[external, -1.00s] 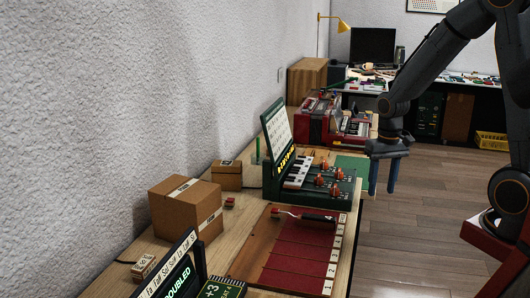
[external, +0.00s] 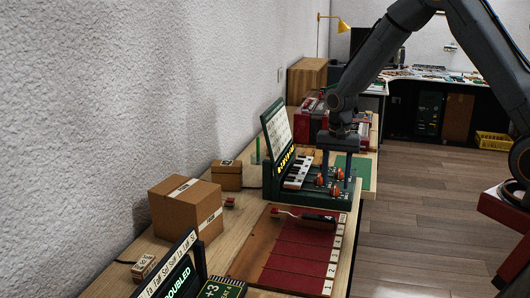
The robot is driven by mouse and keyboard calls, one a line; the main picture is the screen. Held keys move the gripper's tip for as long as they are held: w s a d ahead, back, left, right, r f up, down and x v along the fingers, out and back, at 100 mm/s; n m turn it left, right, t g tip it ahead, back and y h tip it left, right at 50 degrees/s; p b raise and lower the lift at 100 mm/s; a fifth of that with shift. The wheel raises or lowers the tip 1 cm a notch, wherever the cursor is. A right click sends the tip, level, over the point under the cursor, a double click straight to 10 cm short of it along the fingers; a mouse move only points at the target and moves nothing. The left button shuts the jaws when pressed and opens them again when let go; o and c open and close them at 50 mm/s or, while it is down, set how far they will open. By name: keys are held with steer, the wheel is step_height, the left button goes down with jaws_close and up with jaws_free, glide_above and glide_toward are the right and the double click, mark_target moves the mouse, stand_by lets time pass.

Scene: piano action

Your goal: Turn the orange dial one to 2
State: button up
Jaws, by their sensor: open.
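The green box (external: 300,197) with a small keyboard and an upright chart panel stands on the bench. Several orange-red dials (external: 319,181) sit on its right-hand part; their numbers are too small to read, and I cannot tell which is dial one. My gripper (external: 336,170) points down over this dial area, its two fingers apart and nothing visible between them. One finger overlaps the dials in the picture; I cannot tell whether it touches any. The gripper hides part of the box's far side.
In front of the box lies a dark red numbered mat (external: 292,255) with a black-handled tool (external: 312,218) on it. Cardboard boxes (external: 185,210) stand by the wall. A red device (external: 312,124) is behind the green box.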

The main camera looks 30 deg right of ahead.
steer(key=shift+f, duration=0.65)
steer(key=c, duration=1)
steer(key=shift+c, duration=0.2)
